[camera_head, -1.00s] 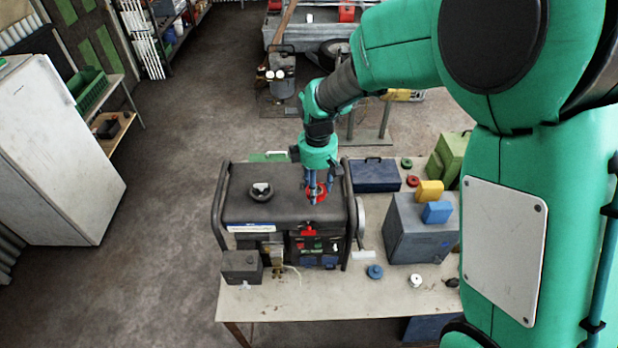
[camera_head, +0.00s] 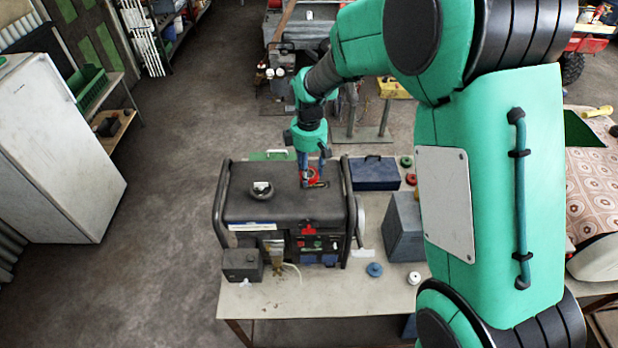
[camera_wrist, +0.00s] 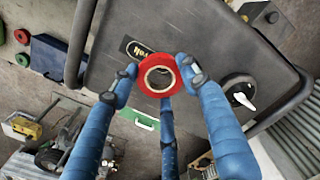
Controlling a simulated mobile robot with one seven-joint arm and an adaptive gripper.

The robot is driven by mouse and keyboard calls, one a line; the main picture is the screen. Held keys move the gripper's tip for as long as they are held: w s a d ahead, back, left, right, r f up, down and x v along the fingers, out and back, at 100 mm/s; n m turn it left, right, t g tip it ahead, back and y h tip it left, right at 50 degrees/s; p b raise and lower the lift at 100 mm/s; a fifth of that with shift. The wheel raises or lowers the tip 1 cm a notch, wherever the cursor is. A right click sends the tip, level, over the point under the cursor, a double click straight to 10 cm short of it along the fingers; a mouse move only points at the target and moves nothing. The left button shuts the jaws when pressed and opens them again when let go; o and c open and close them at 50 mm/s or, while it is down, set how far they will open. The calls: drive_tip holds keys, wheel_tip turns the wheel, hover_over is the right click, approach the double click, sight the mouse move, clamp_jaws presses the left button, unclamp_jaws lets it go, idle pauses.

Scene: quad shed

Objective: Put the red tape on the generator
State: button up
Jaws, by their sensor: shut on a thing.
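The red tape (camera_wrist: 146,80) is a ring held between the blue fingers of my gripper (camera_wrist: 160,72) in the wrist view. In the head view my gripper (camera_head: 313,183) points down over the right part of the generator's top, with the red tape (camera_head: 312,173) between its fingers. The generator (camera_head: 240,205) is a dark box with a tube frame on the table; its top also shows in the wrist view (camera_wrist: 195,40). The tape is at or just above that top; I cannot tell whether it touches.
A black fuel cap (camera_head: 261,191) sits on the generator's top left. On the table (camera_head: 330,303) are a blue toolbox (camera_head: 374,174), a grey box (camera_head: 403,228), and blue (camera_head: 374,270), white (camera_head: 414,278) and red (camera_head: 410,179) rolls. My arm hides the table's right part.

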drive_tip(key=shift+f+p, duration=0.3)
drive_tip(key=shift+f, duration=1.45)
drive_tip(key=shift+f, duration=0.15)
drive_tip(key=o, duration=1)
wheel_tip(320, 180, up, 12)
drive_tip(key=shift+r+b, duration=0.15)
drive_tip(key=shift+b, duration=0.55)
